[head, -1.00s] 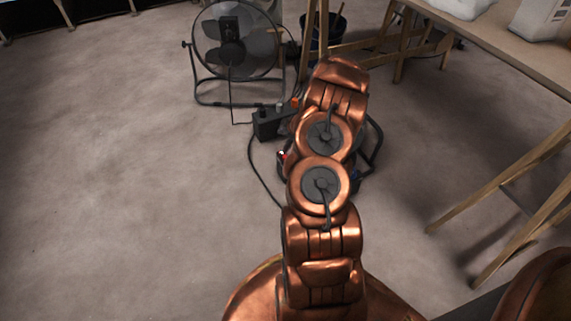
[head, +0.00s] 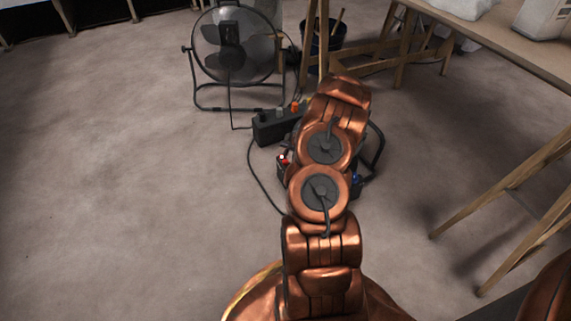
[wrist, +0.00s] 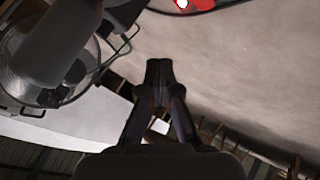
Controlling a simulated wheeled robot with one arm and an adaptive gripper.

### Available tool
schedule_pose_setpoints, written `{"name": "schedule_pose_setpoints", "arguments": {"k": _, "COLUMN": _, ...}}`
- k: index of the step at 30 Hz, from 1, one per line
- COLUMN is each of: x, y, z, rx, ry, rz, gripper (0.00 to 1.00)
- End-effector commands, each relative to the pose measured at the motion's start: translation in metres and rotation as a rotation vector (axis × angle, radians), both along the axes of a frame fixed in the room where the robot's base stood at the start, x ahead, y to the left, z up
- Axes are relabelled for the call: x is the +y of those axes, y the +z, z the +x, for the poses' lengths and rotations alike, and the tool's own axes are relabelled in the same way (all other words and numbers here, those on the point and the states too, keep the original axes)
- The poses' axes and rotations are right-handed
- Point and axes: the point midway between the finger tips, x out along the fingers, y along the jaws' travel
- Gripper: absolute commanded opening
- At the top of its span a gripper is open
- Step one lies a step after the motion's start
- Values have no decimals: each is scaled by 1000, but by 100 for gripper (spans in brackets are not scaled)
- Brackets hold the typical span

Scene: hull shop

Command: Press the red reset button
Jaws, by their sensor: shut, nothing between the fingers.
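A small red part with a white spot (head: 284,159) shows at the left edge of a dark device on the floor, largely hidden behind my copper arm; I cannot tell if it is the reset button. In the wrist view a red patch with a white spot (wrist: 200,4) is cut by the top edge, beyond and right of my fingertips. My gripper (wrist: 160,66) is shut and empty, apart from the red patch. In the head view my gripper is hidden behind my arm.
A black socket box (head: 275,128) with an orange plug lies on the floor. A fan (head: 235,50) stands behind it. A dark bucket (head: 325,38) stands at the back, and a wooden trestle table (head: 490,30) at the right. The floor at left is clear.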

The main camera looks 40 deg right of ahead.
Motion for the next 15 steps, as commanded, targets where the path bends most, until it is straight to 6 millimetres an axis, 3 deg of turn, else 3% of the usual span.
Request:
{"name": "schedule_pose_setpoints", "arguments": {"k": 3, "x": 0, "y": -19, "z": 0, "rx": 0, "ry": -1, "rz": 1, "gripper": 0}}
{"name": "schedule_pose_setpoints", "arguments": {"k": 15, "x": 0, "y": -59, "z": 0, "rx": 1, "ry": 0, "rz": 0, "gripper": 0}}
